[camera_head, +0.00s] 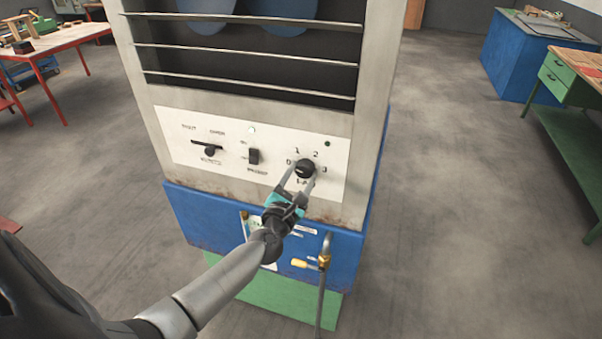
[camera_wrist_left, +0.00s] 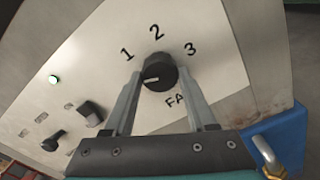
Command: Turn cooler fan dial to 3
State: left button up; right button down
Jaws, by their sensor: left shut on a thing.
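The fan dial (camera_head: 305,168) is a round black knob at the right of the cooler's white control panel (camera_head: 225,165). It also shows in the wrist view (camera_wrist_left: 160,71), with 1, 2 and 3 printed around it. Its white mark points left and slightly down, away from 3, toward the side where 0 is printed in the head view. My left finger hides that spot in the wrist view. My left gripper (camera_head: 303,174) has one finger on each side of the dial and is shut on it. My right gripper is out of view.
A black switch (camera_head: 253,156) and a slider knob (camera_head: 209,151) sit left of the dial. A green lamp (camera_wrist_left: 54,79) is lit. Below, a pipe with a brass tap (camera_head: 324,261) stands before the blue base. Open floor (camera_head: 440,200) lies to the right.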

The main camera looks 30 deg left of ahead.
pick_arm(q)
jog(key=m+p, duration=0.1)
jog(key=m, duration=0.2)
jog(key=shift+m, duration=0.3)
jog(key=m+p, duration=0.1)
jog(key=m, duration=0.3)
jog(key=shift+m, duration=0.3)
jog(key=m+p, duration=0.1)
jog(key=m, duration=0.2)
jog(key=shift+r+m, duration=0.15)
jog(key=shift+m, duration=0.15)
jog(key=m+p, duration=0.1)
jog(key=m, duration=0.3)
jog(key=shift+m+p, duration=0.3)
jog(key=shift+p, duration=0.1)
jog(key=m+p, duration=0.1)
jog(key=m, duration=0.3)
jog(key=m+p, duration=0.1)
jog(key=m, duration=0.6)
jog(key=shift+r+m, duration=0.1)
jog(key=shift+m, duration=0.2)
jog(key=shift+d+m+p, duration=0.1)
jog(key=shift+m+p, duration=0.25)
jog(key=shift+m, duration=1.55)
